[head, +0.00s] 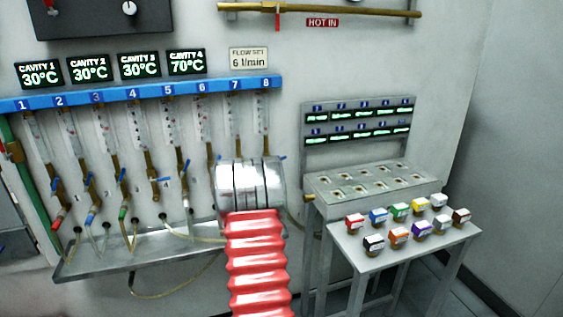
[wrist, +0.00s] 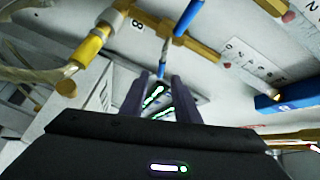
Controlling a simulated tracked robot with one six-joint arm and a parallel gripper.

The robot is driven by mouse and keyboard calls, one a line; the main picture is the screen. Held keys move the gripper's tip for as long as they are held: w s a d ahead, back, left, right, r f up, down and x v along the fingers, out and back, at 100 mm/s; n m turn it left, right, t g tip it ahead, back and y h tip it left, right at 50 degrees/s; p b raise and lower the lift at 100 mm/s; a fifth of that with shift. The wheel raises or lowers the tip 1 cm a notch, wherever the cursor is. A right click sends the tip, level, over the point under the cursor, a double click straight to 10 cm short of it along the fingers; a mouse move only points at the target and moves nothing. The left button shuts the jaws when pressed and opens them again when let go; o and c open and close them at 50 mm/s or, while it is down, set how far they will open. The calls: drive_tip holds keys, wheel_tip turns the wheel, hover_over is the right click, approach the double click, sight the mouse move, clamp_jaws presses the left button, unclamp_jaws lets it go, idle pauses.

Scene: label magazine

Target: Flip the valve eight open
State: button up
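The valve eight (wrist: 136,24) shows in the wrist view as a brass body with an "8" tag, at the top. A blue lever (wrist: 188,17) sits beside it, slanting up to the right. A thinner blue-tipped piece (wrist: 161,72) points down toward the gap between my fingers; I cannot tell whether it is the same lever. My gripper (wrist: 160,90) has two dark fingers apart with nothing held between them. In the head view my silver wrist hides the fingers and most of the lower valve; a blue lever tip (head: 282,157) shows just right of it, below column 8.
Neighbouring flow tubes and valves stand in a row left under the blue numbered rail (head: 140,92). A metal drip tray (head: 140,252) runs below them. A label rack (head: 372,187) and a small table (head: 395,245) with several coloured blocks stand right.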

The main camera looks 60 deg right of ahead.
drive_tip(key=shift+w+d, duration=0.15)
drive_tip(key=shift+d, duration=1.1)
drive_tip(key=shift+w+d, duration=0.1)
drive_tip(key=shift+d, duration=1.1)
drive_tip(key=shift+c, duration=0.2)
clamp_jaws()
